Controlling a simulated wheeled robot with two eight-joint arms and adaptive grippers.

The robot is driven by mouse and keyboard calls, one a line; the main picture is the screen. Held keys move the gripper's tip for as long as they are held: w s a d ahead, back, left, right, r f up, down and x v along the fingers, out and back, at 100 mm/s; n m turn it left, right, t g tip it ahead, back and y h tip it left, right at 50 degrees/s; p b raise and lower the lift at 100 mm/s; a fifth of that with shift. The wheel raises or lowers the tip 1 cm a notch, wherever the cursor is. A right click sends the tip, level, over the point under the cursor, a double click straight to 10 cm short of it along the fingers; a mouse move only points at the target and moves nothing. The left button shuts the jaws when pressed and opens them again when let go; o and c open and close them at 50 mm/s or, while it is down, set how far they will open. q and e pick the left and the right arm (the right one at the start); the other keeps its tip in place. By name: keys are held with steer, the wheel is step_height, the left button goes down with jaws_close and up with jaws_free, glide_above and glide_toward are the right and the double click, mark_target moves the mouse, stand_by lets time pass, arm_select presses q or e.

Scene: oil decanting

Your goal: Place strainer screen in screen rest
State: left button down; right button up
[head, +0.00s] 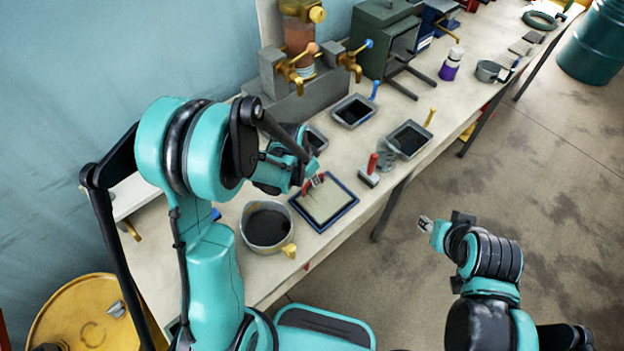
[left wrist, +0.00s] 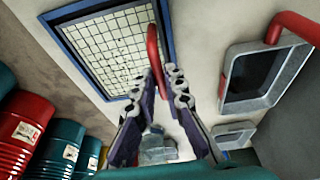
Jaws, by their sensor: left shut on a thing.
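The strainer screen (head: 324,205), a pale gridded panel inside a dark blue border, shows at the bench's front edge. It also shows in the left wrist view (left wrist: 112,50). I cannot tell whether the border belongs to the screen or is the screen rest, nor whether the panel lies flat or sits slightly raised. My left gripper (head: 314,182) is at the panel's far edge, shut on a red handle (left wrist: 154,55). The handle's lower join is hidden by the fingers. My right gripper (head: 426,224) hangs over the floor, apart from the bench; its jaw state is unclear.
A grey pot (head: 266,227) stands just left of the panel. A red-handled block (head: 369,177) stands to its right. Trays with a blue handle (head: 354,112) and a yellow handle (head: 408,139) lie farther back. A yellow barrel (head: 85,318) stands at lower left.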

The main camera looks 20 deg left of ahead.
arm_select(q)
steer(key=shift+s+r, duration=0.1)
steer(key=c, duration=1.6)
jaws_free()
